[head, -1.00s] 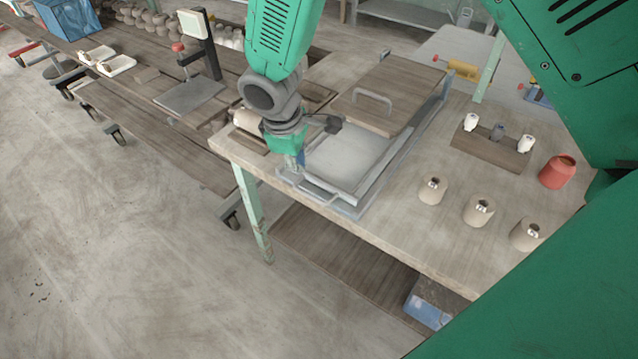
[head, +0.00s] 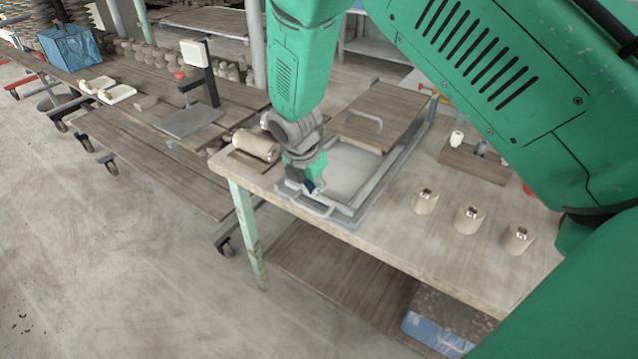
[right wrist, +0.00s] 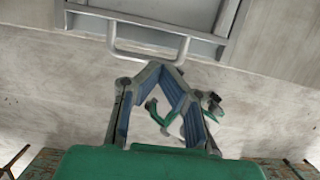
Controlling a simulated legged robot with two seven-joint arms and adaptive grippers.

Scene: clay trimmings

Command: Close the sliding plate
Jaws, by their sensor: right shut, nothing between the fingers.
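The sliding plate is a brown wooden board (head: 392,108) with a grey bar handle (head: 362,121). It lies over the far part of a grey metal tray (head: 366,208) on the workbench. The near part of the tray is uncovered and shows a pale grey inside (head: 350,170). My right gripper (head: 308,187) is at the tray's near end, well short of the board's handle. In the right wrist view its blue-padded fingers (right wrist: 168,72) meet at the tips, empty, by the tray's front handle (right wrist: 150,55). I cannot tell whether they touch it. My left gripper is not in view.
A beige roll (head: 256,146) lies left of my right gripper. Several clay cylinders (head: 468,219) stand on the bench to the right, near a wooden block (head: 470,165). The bench's front edge runs just before the tray. My right arm crosses the upper right.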

